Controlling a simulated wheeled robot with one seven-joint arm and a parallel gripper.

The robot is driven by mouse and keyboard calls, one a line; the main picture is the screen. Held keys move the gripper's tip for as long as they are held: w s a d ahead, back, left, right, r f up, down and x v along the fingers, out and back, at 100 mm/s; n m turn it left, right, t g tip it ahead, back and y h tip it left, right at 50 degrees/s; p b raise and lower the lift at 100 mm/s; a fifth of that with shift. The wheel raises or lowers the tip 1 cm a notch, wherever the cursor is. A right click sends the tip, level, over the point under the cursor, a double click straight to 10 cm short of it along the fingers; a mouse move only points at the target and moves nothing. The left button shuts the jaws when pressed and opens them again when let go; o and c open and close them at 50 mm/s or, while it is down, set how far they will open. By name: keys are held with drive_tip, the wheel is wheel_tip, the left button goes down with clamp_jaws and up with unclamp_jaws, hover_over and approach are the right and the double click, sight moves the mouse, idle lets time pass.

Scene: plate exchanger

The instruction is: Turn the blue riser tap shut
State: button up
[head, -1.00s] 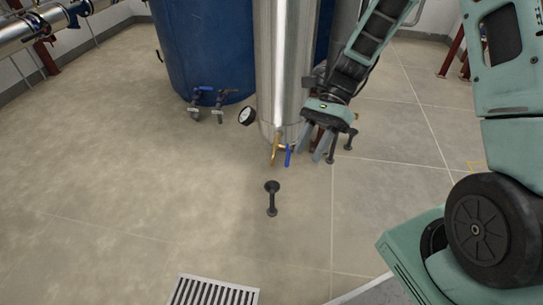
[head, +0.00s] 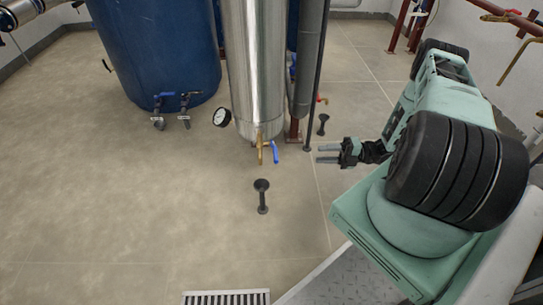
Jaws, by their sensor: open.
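A blue tap handle (head: 275,152) hangs down, slightly slanted, at the foot of the tall steel column (head: 253,70), beside a brass spout (head: 260,148). My gripper (head: 319,154) is to the right of the blue handle, apart from it. Its two grey fingers point left and are spread with a gap and nothing between them. I cannot tell how its distance from the camera compares with the handle's.
A black drain funnel (head: 262,196) stands on the floor below the spout. A round gauge (head: 221,117) is left of the column. The blue tank (head: 160,50) has two small blue-handled valves (head: 175,98). A dark pipe (head: 307,65) stands right of the column. Left floor is clear.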

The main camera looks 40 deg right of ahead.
sight(276, 156)
drive_tip(key=b+x, duration=0.3)
drive_tip(key=x, duration=1.3)
drive_tip(key=shift+w+a+b, duration=0.15)
drive_tip(key=shift+b, duration=0.15)
clamp_jaws()
